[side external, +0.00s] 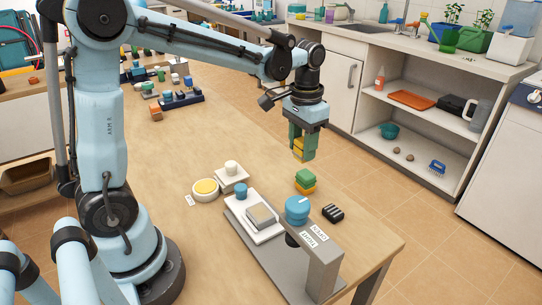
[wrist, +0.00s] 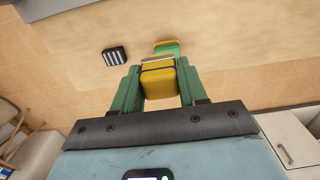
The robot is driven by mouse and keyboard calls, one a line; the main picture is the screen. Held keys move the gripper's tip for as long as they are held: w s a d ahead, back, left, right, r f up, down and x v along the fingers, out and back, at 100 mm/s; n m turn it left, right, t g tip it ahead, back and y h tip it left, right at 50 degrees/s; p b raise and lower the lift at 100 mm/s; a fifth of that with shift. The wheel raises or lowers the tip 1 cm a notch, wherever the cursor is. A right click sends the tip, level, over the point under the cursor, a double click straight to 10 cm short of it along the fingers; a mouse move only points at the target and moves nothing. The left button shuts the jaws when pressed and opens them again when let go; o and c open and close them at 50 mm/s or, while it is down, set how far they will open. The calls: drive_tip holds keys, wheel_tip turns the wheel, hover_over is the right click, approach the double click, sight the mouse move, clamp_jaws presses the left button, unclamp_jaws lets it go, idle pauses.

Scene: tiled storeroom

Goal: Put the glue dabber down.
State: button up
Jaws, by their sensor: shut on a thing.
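My gripper (side external: 300,155) is above the far right part of the wooden table, with its green fingers pointing down. It is shut on the glue dabber (side external: 299,145), a yellow block-shaped thing. In the wrist view the glue dabber (wrist: 158,82) sits between the two green fingers of my gripper (wrist: 157,85), with a thin pale grey strip along its far edge. The fingers hide part of it in the side view. It is held in the air, apart from the table (side external: 215,140).
A green-and-yellow block (side external: 305,181) lies on the table below my gripper. A black striped block (side external: 333,213) and a grey stand with a blue knob (side external: 297,210) are nearer the front. Bare table lies behind these.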

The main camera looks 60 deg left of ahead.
drive_tip(key=w+a+f, duration=0.1)
drive_tip(key=a+f, duration=0.1)
drive_tip(key=a, duration=0.1)
drive_tip(key=a+f, duration=0.2)
drive_tip(key=a, duration=0.2)
drive_tip(key=w+a+f, duration=0.1)
drive_tip(key=a+f, duration=0.2)
drive_tip(key=a, duration=0.1)
drive_tip(key=shift+w+a, duration=0.25)
drive_tip(key=shift+w, duration=0.05)
drive_tip(key=shift+f, duration=2.05)
drive_tip(key=shift+f, duration=0.1)
drive_tip(key=o, duration=1)
